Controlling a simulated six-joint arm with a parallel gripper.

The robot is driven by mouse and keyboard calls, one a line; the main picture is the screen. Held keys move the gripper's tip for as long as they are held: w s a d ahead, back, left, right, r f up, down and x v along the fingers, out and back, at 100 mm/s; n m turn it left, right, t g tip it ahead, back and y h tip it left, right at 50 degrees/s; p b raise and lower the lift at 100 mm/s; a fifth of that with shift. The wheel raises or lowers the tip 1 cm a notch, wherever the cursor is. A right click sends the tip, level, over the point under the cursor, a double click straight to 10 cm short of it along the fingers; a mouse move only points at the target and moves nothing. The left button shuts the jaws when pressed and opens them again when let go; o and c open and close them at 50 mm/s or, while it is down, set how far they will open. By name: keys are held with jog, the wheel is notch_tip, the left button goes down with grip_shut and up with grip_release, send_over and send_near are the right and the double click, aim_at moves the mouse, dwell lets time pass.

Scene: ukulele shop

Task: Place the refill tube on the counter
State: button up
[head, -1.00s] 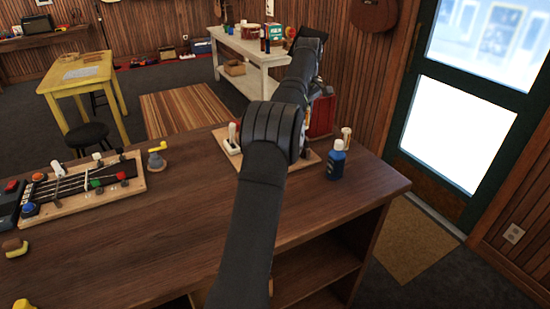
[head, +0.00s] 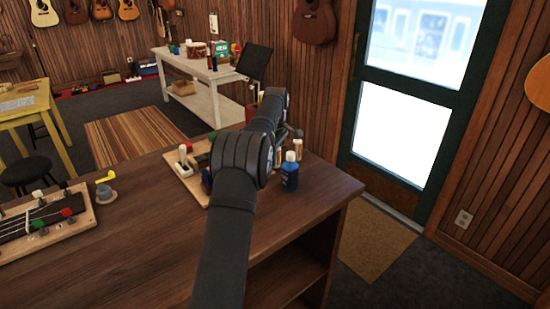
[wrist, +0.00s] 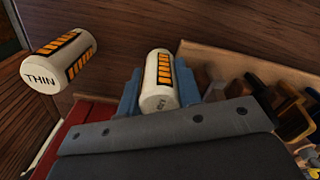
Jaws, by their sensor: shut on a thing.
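The refill tube (wrist: 160,78), a cream cylinder with an orange-and-black patterned band, sits between the blue fingers of my gripper (wrist: 158,90) in the wrist view. My gripper is shut on it. The writing on its near end is not clearly readable. A similar cream tube marked THIN (wrist: 58,62) stands apart to its left. The brown wooden counter (head: 150,240) fills the front of the head view. There my arm hides most of my gripper, and two pale tubes show just beyond the blue bottle. I cannot tell whether the held tube touches the counter.
A blue bottle with a white cap (head: 290,172) stands close to the right of my arm. A wooden board with fittings (head: 187,170) lies left of and behind the arm. A fretboard jig (head: 45,215) is at the far left. The counter's right front is clear.

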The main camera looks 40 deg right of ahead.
jog(key=shift+f, duration=0.4)
jog(key=shift+f, duration=0.15)
jog(key=o, duration=1)
jog(key=shift+c, duration=0.2)
notch_tip(320, 180, up, 12)
jog(key=shift+r, duration=0.2)
jog(key=shift+f, duration=0.1)
